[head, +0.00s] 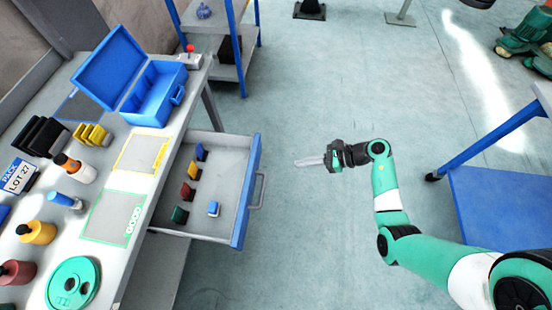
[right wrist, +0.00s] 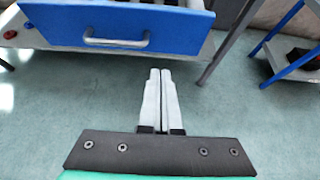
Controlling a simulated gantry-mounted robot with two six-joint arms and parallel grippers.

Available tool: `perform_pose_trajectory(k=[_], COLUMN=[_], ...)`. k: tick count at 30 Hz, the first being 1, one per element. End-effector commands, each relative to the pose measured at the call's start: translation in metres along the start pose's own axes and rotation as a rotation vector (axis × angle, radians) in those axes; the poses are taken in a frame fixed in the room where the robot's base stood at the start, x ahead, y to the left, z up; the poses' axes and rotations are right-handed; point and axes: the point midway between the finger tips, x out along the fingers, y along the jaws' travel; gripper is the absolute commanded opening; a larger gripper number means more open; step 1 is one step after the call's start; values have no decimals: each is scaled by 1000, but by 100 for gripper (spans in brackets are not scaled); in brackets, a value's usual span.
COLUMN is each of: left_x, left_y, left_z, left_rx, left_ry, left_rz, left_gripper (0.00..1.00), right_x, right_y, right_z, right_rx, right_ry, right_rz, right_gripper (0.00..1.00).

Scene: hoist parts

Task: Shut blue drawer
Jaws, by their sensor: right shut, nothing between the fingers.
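The blue-fronted drawer (head: 247,192) is pulled out from under the workbench, with its grey handle (head: 258,190) on the outer face. Several small coloured pieces, such as a red one (head: 187,191), lie inside it. My right gripper (head: 297,162) is shut and empty, to the right of the drawer front and apart from it. In the right wrist view the closed fingers (right wrist: 160,72) point toward the blue drawer front (right wrist: 60,22), and the handle (right wrist: 117,42) shows ahead and slightly left of them. My left gripper is not in view.
The workbench (head: 150,190) carries an open blue case (head: 152,95), bottles, a green disc (head: 73,284) and a GOOD mat (head: 115,217). A blue-framed shelf (head: 240,60) stands behind. A blue table (head: 500,205) is at right. The floor between is clear.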

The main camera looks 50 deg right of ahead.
Motion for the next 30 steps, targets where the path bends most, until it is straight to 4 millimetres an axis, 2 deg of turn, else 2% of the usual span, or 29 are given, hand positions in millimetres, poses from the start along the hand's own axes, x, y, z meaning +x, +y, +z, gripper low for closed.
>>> perform_pose_trajectory(k=[5, 15, 18, 24, 30], left_x=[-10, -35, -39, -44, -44], left_y=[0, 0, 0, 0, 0], left_z=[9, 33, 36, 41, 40], left_rx=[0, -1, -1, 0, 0], left_ry=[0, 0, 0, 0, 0], left_rz=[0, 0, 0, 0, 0], left_gripper=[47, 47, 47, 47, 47], right_x=[25, 100, 114, 131, 132], right_y=[1, 1, 0, 0, 0], right_z=[-3, -3, 7, 19, 22], right_rx=[-4, -5, -8, -3, -3], right_ry=[-1, -2, -2, -1, -1], right_rz=[5, 4, 2, 0, 0], right_gripper=[0, 0, 0, 0, 0])
